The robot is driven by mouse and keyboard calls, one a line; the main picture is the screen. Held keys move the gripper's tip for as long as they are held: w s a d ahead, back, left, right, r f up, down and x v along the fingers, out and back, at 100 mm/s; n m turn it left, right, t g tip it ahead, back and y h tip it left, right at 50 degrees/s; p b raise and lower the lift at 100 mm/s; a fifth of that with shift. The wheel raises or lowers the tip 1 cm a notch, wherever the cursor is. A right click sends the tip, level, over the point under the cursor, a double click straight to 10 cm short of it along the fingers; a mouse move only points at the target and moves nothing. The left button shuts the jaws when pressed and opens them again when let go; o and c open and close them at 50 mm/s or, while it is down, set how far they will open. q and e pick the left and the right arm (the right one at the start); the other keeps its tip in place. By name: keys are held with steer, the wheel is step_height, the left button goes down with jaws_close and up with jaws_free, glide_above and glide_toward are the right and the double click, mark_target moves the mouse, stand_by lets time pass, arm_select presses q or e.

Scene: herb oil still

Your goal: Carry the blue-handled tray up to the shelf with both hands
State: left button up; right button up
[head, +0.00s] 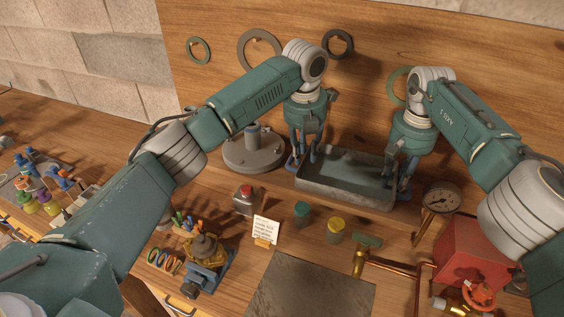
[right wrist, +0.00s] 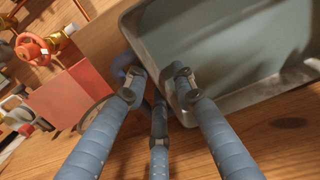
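The handles are largely hidden, and I see no clear grip on either.
A round grey metal base (head: 253,150) stands left of the tray. Rings hang on the wooden backboard.

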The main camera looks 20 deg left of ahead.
steer(key=shift+d, duration=0.1)
steer(key=shift+r, duration=0.15)
step_height(320, 180, up, 7)
steer(key=shift+r, duration=0.15)
arm_select(q)
step_height(320, 180, up, 9)
steer(key=s, duration=0.1)
steer(key=shift+s+r, duration=0.2)
steer(key=shift+s, duration=0.05)
